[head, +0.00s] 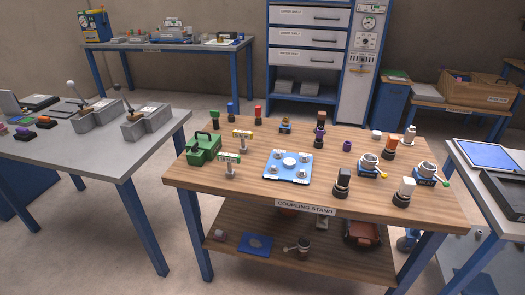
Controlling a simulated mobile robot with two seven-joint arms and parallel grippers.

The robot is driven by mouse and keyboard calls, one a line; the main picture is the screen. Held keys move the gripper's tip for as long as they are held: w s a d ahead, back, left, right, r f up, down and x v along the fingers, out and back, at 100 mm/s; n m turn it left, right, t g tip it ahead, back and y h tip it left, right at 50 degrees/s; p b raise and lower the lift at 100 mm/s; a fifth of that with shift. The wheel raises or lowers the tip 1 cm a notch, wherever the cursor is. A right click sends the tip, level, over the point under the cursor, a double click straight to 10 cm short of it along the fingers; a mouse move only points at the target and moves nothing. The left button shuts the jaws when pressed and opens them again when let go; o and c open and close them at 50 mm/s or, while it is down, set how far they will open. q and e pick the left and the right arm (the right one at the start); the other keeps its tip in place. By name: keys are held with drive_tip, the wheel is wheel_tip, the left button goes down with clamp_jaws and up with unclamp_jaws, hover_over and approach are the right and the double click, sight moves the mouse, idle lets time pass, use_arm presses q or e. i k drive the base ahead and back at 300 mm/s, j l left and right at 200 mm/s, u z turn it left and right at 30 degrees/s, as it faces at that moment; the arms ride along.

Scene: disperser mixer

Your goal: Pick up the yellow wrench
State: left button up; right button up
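I cannot make out a clear yellow wrench in the head view. A small yellow piece (383,175) sticks out beside a round metal-topped fitting (369,160) on the right half of the wooden coupling stand (245,187). It may be a handle or a tool end; it is too small to tell. A similar fitting (427,172) with a green handle (444,182) stands to its right. Neither of my grippers is in view.
A blue plate (273,175) with metal knobs lies mid-stand. A green case (204,149) is at left; several coloured pegs stand at the back and right. The lower shelf (330,262) holds a red bin (362,234). Grey tables flank the stand, with floor between.

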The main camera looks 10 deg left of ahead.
sight(244, 136)
drive_tip(key=i+j+z, duration=0.2)
drive_tip(key=j+z, duration=0.15)
drive_tip(key=j, duration=0.35)
drive_tip(key=i+j+z, duration=0.15)
drive_tip(key=j+z, duration=0.2)
drive_tip(key=j, duration=0.35)
drive_tip(key=j+z, duration=0.35)
drive_tip(key=j, duration=0.35)
